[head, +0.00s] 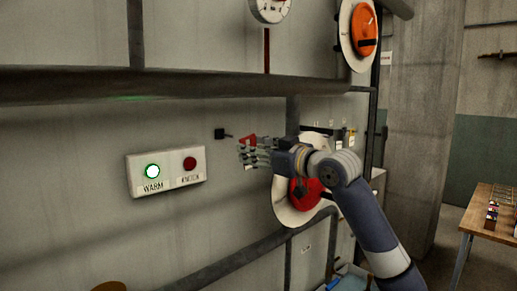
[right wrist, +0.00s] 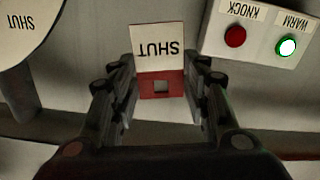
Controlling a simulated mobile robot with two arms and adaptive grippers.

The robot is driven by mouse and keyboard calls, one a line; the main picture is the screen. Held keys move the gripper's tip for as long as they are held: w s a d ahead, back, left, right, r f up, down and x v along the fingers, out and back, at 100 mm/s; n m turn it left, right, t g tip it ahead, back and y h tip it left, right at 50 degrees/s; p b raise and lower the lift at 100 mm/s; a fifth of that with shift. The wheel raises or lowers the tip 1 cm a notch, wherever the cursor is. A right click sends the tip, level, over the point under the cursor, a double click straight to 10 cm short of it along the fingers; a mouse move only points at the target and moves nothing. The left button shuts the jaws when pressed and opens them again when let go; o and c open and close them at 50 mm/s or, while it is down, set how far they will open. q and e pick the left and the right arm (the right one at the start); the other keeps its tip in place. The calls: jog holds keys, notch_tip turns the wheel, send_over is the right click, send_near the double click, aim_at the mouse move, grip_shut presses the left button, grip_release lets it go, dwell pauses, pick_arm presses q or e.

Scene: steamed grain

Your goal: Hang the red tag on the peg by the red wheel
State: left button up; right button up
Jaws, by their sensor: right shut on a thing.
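My right gripper (head: 246,155) is shut on the red tag (head: 248,140) in front of the wall. In the right wrist view the tag (right wrist: 160,84) sits between the fingertips (right wrist: 160,88). I cannot make out the peg in the right wrist view. The red wheel (head: 305,193) on its pale round plate is partly hidden behind my right arm. My left gripper is not in view.
A panel (head: 166,182) with a lit green WARM light and a red KNOCK button is left of the gripper. A thick pipe (head: 180,86) runs above. An orange wheel (head: 364,28) and a gauge (head: 269,8) are higher up. A wooden table (head: 485,220) stands at right.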

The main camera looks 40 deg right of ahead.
jog(key=shift+w+d+r+p, duration=0.1)
jog(key=shift+w+r+p, duration=0.15)
jog(key=shift+w+p, duration=0.25)
jog(key=shift+w+d+r+p, duration=0.1)
jog(key=shift+w+r+p, duration=0.15)
jog(key=shift+w, duration=0.45)
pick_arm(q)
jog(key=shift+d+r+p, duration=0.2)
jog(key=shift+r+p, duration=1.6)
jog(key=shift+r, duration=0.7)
pick_arm(e)
jog(key=w, duration=0.7)
jog(key=shift+a+f, duration=0.3)
jog(key=shift+f, duration=0.1)
jog(key=o, duration=1.1)
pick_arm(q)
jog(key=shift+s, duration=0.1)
